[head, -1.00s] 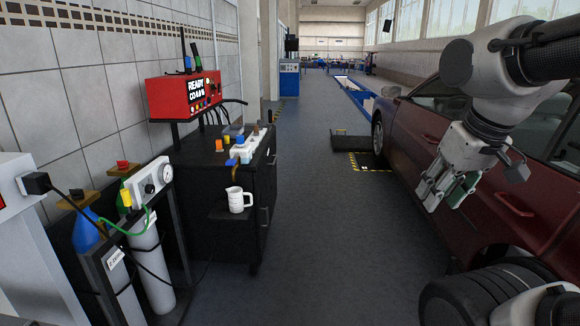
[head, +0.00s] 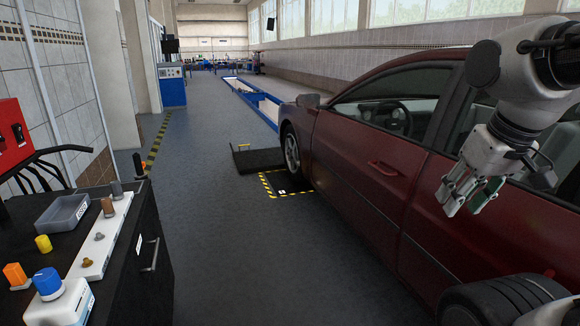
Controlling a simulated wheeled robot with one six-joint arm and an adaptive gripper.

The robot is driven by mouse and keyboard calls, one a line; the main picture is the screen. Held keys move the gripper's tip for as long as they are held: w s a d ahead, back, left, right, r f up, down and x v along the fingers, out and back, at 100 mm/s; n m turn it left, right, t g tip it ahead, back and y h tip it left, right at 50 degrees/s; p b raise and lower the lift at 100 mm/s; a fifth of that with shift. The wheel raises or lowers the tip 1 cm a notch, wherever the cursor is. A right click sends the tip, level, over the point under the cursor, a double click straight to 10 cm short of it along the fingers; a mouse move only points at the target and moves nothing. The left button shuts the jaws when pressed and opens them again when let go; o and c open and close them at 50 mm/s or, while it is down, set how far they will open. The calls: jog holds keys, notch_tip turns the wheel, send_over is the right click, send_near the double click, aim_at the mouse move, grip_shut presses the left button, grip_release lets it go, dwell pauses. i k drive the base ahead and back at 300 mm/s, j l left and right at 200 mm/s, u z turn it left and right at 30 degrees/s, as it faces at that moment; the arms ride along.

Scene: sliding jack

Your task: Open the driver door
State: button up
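The dark red car (head: 345,170) stands on the right, its front wheel towards the far end. Its near-side front door (head: 350,185) looks closed, with a red handle (head: 383,168) near its rear edge. A steering wheel shows through that door's window. My gripper (head: 466,207) is on the right, in front of the rear door in the picture, right of and a little lower than the handle. Its fingers are apart with green pads showing, and nothing is between them. I cannot tell how far it is from the car's side.
A black cabinet (head: 152,256) at lower left carries a grey bin (head: 62,214), a white block with knobs and a blue-capped device (head: 62,300). A low dark plate (head: 258,160) lies by the front wheel. The floor between cabinet and car is clear.

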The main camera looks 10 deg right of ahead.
aim_at(371, 173)
jog(key=i+z, duration=0.3)
jog(key=i, duration=0.25)
jog(key=i+j+z, duration=0.15)
jog(key=i+z, duration=0.15)
jog(key=i, duration=0.25)
jog(key=i+j+u, duration=0.1)
jog(key=i+u, duration=0.2)
jog(key=i, duration=0.4)
